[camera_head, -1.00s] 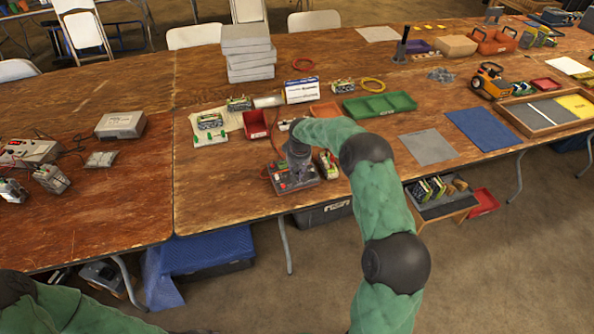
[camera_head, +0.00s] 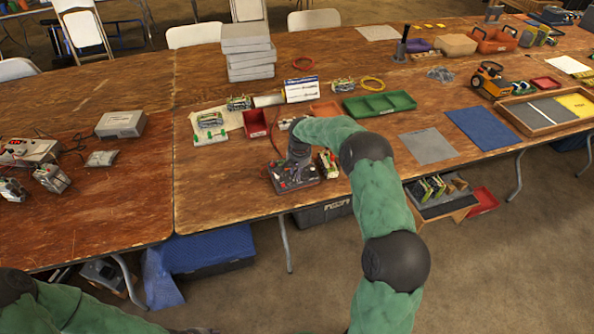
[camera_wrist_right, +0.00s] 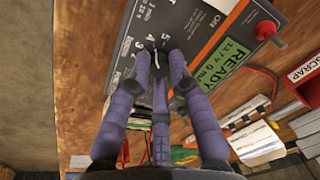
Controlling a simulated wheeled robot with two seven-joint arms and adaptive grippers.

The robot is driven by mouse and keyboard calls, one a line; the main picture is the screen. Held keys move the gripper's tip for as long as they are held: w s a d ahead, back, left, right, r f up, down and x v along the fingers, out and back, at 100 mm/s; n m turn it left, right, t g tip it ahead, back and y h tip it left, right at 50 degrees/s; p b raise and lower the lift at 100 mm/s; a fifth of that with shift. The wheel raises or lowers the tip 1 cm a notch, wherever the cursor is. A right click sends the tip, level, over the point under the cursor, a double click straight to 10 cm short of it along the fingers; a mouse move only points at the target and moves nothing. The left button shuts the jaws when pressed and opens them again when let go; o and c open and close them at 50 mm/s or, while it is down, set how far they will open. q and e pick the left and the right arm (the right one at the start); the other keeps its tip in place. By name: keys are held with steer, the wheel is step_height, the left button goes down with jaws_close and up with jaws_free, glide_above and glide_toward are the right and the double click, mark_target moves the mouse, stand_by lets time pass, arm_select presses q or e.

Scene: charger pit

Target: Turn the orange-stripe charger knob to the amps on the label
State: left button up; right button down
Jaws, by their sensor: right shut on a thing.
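The orange-stripe charger (camera_head: 302,183) is a dark box near the front edge of the middle table. In the right wrist view its panel (camera_wrist_right: 205,22) shows an orange stripe, a green display (camera_wrist_right: 226,64) reading READY, a red button (camera_wrist_right: 265,30) and white dial numbers including 4 and 5. My right gripper (camera_head: 293,168) comes down over the charger, and in the right wrist view its fingers (camera_wrist_right: 160,62) are shut around the dark knob (camera_wrist_right: 155,47). The fingers hide most of the knob, so its exact setting cannot be read. My left gripper is out of view.
A red bin (camera_head: 255,124), marked SCRAP in the right wrist view (camera_wrist_right: 308,72), stands behind the charger. A battery pack (camera_head: 328,164) is close to its right. A white-and-blue box (camera_head: 301,89) and a green tray (camera_head: 379,104) are farther back. Bare tabletop lies left of the charger.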

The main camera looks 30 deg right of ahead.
mark_target(299, 181)
steer(key=shift+r, duration=0.1)
steer(key=c, duration=1.1)
jaws_free()
steer(key=r, duration=0.4)
steer(key=s+r, duration=0.1)
steer(key=r, duration=0.2)
steer(key=s+r, duration=0.1)
steer(key=r, duration=0.3)
steer(key=shift+a+r, duration=0.1)
steer(key=shift+r, duration=0.25)
